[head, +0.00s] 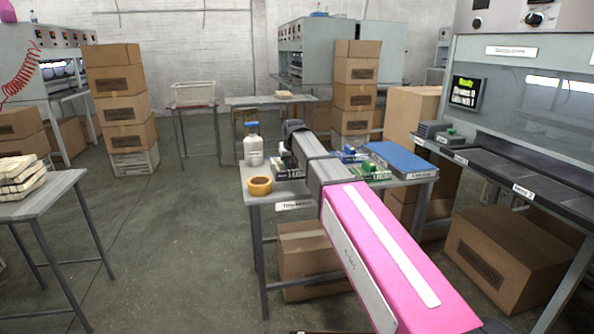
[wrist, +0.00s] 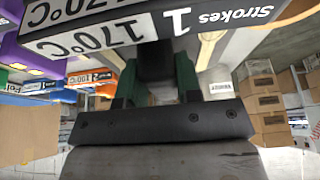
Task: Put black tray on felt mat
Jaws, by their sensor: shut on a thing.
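My gripper (wrist: 153,80) shows in the wrist view with its two green fingers shut on a dark block-like piece, which I take as part of the black tray (wrist: 155,60).
The middle table (head: 292,192) also holds a white bottle (head: 253,150) with a blue cap, an orange tape roll (head: 260,186) and green boards (head: 370,172) close to my arm. A press bench (head: 490,172) stands at the right. Cardboard boxes (head: 312,255) are below the table.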

